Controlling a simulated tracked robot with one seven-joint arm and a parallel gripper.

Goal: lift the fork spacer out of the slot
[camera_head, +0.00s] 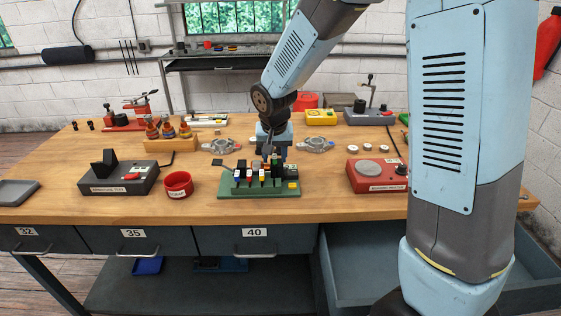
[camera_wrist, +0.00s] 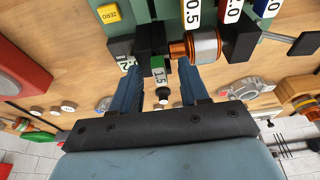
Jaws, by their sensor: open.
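A green rack (camera_head: 258,192) stands on the bench and holds several upright pieces with coloured tags. My gripper (camera_head: 271,157) is over the rack's back right part, pointing down. In the wrist view my gripper (camera_wrist: 161,78) has its two blue fingers apart. A copper-and-silver spool-like part (camera_wrist: 199,46) is close to the right finger.
A red cup (camera_head: 178,184) and a dark tester (camera_head: 118,177) stand left of the rack. A red device (camera_head: 377,175) stands to its right. Metal housings (camera_head: 316,145) lie behind. The bench front edge before the rack is clear.

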